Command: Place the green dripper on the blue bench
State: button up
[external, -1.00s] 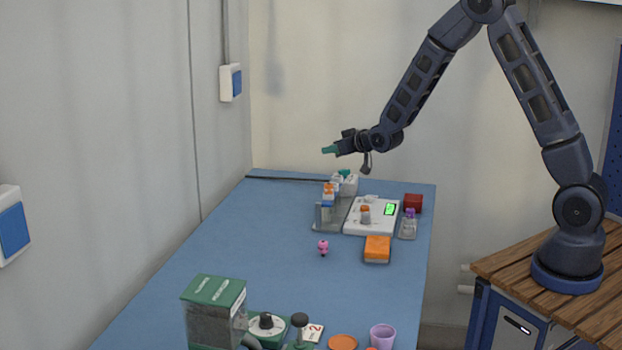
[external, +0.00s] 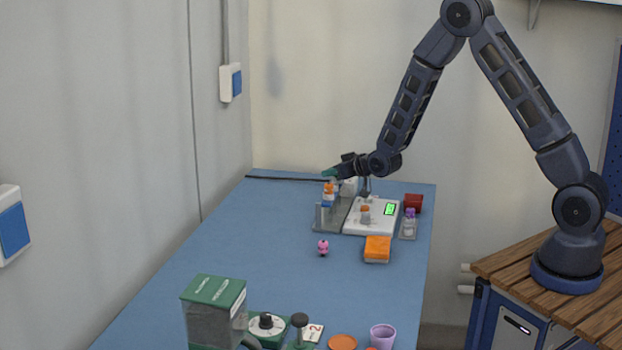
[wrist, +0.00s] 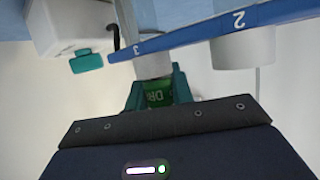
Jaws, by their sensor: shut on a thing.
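My gripper (external: 331,173) is low over the far end of the blue bench (external: 290,255), by the grey rack (external: 333,222). In the wrist view its teal fingers (wrist: 158,88) are shut on the green dripper (wrist: 158,95), whose green label shows part of its lettering. A pale cylindrical part (wrist: 152,66) shows just beyond the fingers, at the numbered blue strip (wrist: 205,34). I cannot tell whether the dripper is still in a rack slot. In the external view I cannot make the dripper out from the teal fingertips.
An orange-capped bottle (external: 328,191) stands below my gripper. A white device with a green screen (external: 370,217), an orange sponge-like block (external: 377,249), a dark red box (external: 413,202) and a pink figure (external: 323,247) are near. The bench's middle left is clear.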

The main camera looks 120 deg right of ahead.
jog(key=shift+f, duration=0.1)
jog(key=o, duration=1)
jog(key=shift+c, duration=0.2)
